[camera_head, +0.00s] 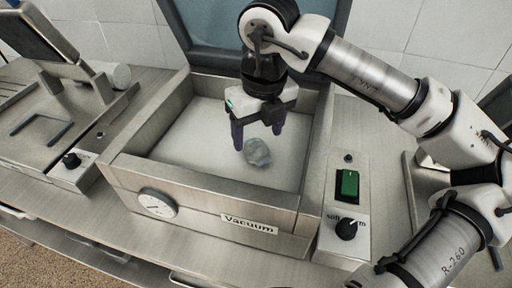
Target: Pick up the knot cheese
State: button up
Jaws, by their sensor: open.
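The knot cheese (257,152), a small pale grey-blue rounded lump, lies on the white floor of the vacuum machine's open chamber (190,140). My gripper (258,142) is above and around it in the head view, pointing down with its dark fingers spread. The left finger is to the left of the lump and the right finger is to its upper right. The gripper is open. I cannot tell from this one view how far the fingertips are above the chamber floor.
Metal walls surround the chamber; the front wall carries a Vacuum label (250,224) and a round gauge (157,204). A green switch (347,185) and a black knob (346,229) sit at the right. Another metal machine (50,125) stands at the left. The chamber floor around the lump is clear.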

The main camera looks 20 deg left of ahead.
aim_at(256, 146)
jog(key=shift+w+a+f+p, duration=0.15)
jog(key=shift+f+p, duration=0.15)
jog(key=shift+f, duration=0.8)
jog(key=shift+w+a+f+p, duration=0.1)
jog(key=shift+f+p, duration=0.2)
jog(key=shift+f, duration=0.8)
jog(key=c, duration=1.1)
